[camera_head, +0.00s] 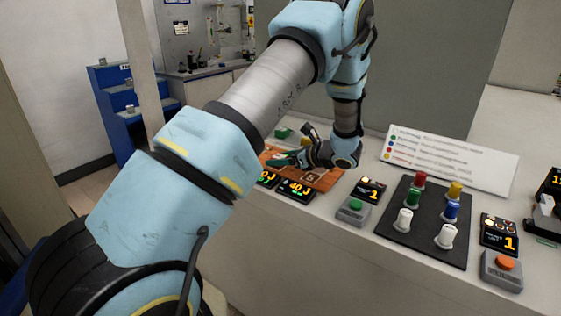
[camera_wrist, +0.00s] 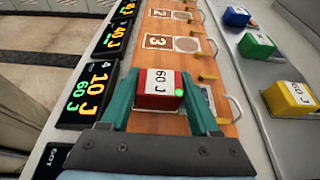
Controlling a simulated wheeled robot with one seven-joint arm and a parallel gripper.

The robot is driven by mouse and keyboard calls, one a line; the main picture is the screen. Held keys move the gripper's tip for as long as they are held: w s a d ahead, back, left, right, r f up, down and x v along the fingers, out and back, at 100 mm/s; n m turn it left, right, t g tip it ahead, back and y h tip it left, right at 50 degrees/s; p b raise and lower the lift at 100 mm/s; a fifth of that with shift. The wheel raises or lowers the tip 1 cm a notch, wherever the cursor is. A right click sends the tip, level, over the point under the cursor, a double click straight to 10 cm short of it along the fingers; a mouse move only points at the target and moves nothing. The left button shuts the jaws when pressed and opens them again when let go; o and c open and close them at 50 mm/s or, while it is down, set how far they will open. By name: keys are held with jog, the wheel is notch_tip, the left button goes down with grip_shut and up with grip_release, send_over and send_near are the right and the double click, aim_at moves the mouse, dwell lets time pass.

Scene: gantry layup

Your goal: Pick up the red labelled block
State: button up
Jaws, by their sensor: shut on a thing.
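The red labelled block (camera_wrist: 158,92) has a white top label reading "60 J" and sits in the middle of the wrist view. The two green fingers of my gripper (camera_wrist: 160,84) stand on either side of it and are shut on it. The block is over or on the orange-brown board (camera_wrist: 172,58); I cannot tell whether it is lifted clear. In the head view my gripper (camera_head: 287,158) is low at the board (camera_head: 325,178), and the red block cannot be made out there.
Blue (camera_wrist: 237,16), green (camera_wrist: 256,46) and yellow (camera_wrist: 290,98) labelled blocks stand to the right in the wrist view. Black number displays (camera_wrist: 88,92) line the board's left side. In the head view, a dark panel with coloured knobs (camera_head: 425,222) and a white sign (camera_head: 450,160) lie right of my gripper.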

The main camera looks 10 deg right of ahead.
grip_shut()
jog(key=shift+r, duration=0.15)
